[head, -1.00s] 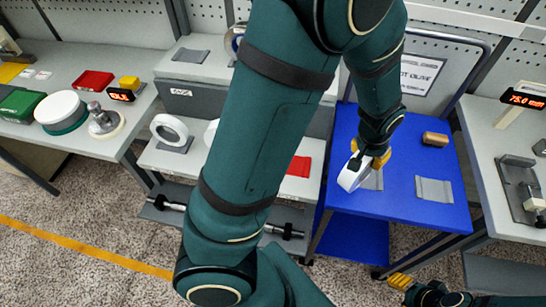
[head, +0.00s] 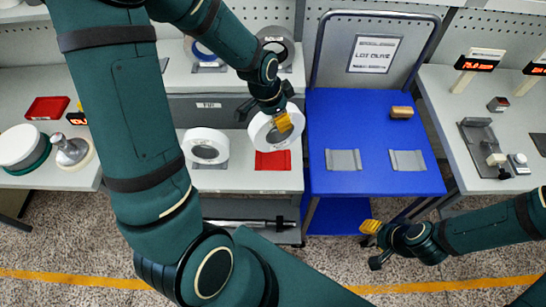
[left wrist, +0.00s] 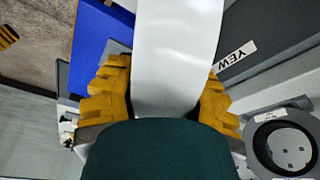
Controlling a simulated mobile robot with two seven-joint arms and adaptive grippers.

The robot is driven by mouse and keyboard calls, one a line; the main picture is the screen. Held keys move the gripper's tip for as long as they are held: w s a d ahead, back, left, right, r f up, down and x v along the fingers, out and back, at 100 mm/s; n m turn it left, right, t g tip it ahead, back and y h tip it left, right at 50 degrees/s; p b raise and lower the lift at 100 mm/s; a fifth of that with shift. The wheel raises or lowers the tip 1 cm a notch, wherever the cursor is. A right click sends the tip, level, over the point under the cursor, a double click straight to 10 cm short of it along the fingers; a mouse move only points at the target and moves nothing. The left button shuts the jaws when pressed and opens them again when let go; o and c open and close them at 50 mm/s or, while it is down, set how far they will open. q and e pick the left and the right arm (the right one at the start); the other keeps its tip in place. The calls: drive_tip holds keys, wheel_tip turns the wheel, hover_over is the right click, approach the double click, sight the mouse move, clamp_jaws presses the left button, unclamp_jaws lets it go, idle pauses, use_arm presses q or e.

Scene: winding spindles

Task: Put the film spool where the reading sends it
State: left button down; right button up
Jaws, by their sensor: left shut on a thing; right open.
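My left gripper (head: 284,124) is shut on a white film spool (head: 260,133), held over the back part of a red cradle (head: 272,163) on the grey bench. I cannot tell whether spool and cradle touch. In the left wrist view the spool (left wrist: 178,60) sits between the yellow fingers (left wrist: 165,98). My right gripper (head: 372,242) is open and empty, low in front of the blue cart. A display (head: 476,64) on the right bench appears to read 75.0 mm. The blue cart (head: 375,185) carries a sign (head: 373,54) reading LOT OLIVE.
Another white spool (head: 205,146) stands left of the red cradle. Two spools stand on the raised shelf behind. The cart has two empty grey cradles (head: 343,159) and a brown block (head: 402,112). A label (left wrist: 235,61) reads YEW in the wrist view. My left arm hides part of the left bench.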

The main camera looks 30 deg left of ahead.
sight(273, 136)
use_arm(q)
drive_tip(key=shift+s+a+r, duration=0.1)
drive_tip(key=shift+a+r, duration=0.2)
drive_tip(key=shift+a, duration=0.15)
drive_tip(key=shift+f+m, duration=0.25)
drive_tip(key=shift+m, duration=0.05)
wheel_tip(273, 136, down, 10)
drive_tip(key=shift+r+b, duration=0.25)
drive_tip(key=shift+b, duration=0.3)
drive_tip(key=shift+f, duration=0.1)
drive_tip(key=c, duration=0.6)
unclamp_jaws()
drive_tip(key=shift+s, duration=0.1)
